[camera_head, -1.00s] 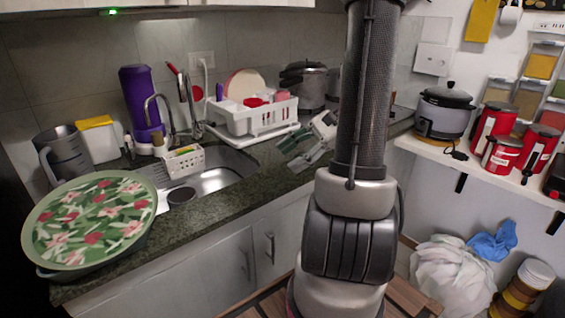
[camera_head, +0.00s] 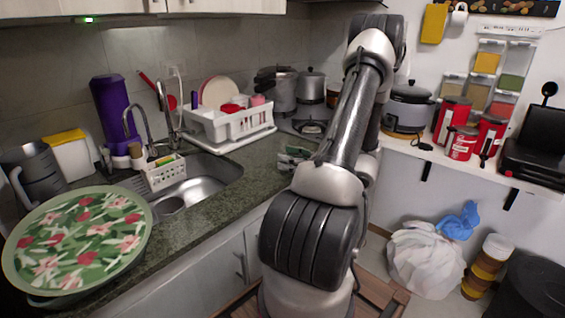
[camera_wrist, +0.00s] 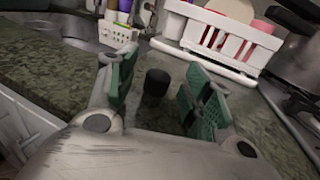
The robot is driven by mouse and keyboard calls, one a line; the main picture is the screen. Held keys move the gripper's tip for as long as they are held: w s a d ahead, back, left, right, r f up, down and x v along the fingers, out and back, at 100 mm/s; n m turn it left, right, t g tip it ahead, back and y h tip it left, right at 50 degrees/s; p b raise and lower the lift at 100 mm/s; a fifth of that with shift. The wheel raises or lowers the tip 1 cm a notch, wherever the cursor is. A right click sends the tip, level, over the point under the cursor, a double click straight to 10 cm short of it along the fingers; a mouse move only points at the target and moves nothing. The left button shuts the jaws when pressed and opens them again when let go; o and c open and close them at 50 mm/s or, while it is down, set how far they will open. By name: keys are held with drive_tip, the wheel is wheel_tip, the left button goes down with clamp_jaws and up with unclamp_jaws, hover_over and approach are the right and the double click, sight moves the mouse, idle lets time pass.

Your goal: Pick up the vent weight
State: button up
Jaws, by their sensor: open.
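The vent weight seems to be the small dark cylinder (camera_wrist: 156,84) standing upright on the counter in the wrist view. My gripper (camera_wrist: 161,93) is open, with its green-padded fingers to the left and right of the cylinder in that view. The cylinder appears a little beyond the fingers, with a gap on each side, and I see no contact. In the head view my gripper (camera_head: 293,158) is low over the counter, partly hidden by my arm. The cylinder cannot be made out there.
The green stone counter (camera_head: 225,192) is mostly clear around the gripper. A white dish rack (camera_head: 229,125) stands behind it, with the sink (camera_head: 205,183) to the left. Metal pots (camera_head: 311,86) stand at the back. A shelf with a rice cooker (camera_head: 408,108) is to the right.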

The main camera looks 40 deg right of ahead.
drive_tip(key=shift+x, duration=1.25)
clamp_jaws()
drive_tip(key=shift+r, duration=0.1)
